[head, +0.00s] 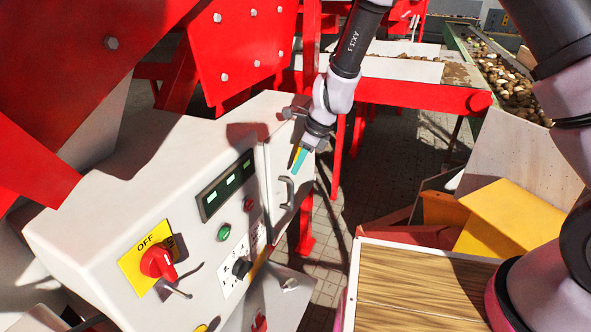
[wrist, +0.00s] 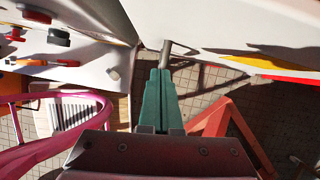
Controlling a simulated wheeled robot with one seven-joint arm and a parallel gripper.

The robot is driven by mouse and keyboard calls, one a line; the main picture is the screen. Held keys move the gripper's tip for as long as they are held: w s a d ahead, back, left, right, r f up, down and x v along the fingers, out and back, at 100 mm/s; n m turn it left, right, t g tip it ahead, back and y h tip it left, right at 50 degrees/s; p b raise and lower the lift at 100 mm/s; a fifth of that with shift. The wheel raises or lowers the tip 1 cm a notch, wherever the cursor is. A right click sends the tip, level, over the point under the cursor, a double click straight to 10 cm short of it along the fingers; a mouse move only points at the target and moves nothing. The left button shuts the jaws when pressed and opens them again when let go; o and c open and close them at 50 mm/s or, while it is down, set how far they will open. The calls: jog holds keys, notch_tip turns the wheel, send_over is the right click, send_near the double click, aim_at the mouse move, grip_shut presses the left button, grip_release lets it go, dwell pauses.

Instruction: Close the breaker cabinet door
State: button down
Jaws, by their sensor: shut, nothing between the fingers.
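The grey control cabinet (head: 110,205) stands at the left of the head view. Its breaker cabinet door (head: 276,165), a pale panel with a curved handle (head: 286,193), is at the cabinet's right end. The door seems to stand at an angle to the front; I cannot tell how wide any gap is. My gripper (head: 299,160) is at the door's upper part, above the handle, its teal fingers pointing down. In the wrist view the fingers (wrist: 160,85) are together and empty, their tips close to a grey metal rod (wrist: 166,52). Contact is unclear.
The cabinet front carries a red OFF switch (head: 158,263), a display (head: 228,185) and a black knob (head: 241,268). Red machine frames (head: 235,50) stand behind. A wood-topped box (head: 430,285) and yellow chute (head: 515,215) are at right. Tiled floor (head: 345,205) lies between.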

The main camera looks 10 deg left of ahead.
jog(key=w+d+r+n+t+y, duration=0.1)
jog(key=d+r+n, duration=0.3)
jog(key=d+r, duration=0.85)
jog(key=d+r+n+t, duration=0.25)
jog(key=d+r, duration=0.75)
jog(key=r, duration=0.6)
jog(key=s+d+r+n+t+h, duration=0.1)
jog(key=s+d+r+n, duration=0.3)
jog(key=d, duration=0.5)
jog(key=s+d+r+n+t+h, duration=0.2)
jog(key=s+d+r+n, duration=0.2)
jog(key=s+d, duration=0.4)
jog(key=shift+s+d, duration=0.2)
jog(key=shift+d, duration=0.7)
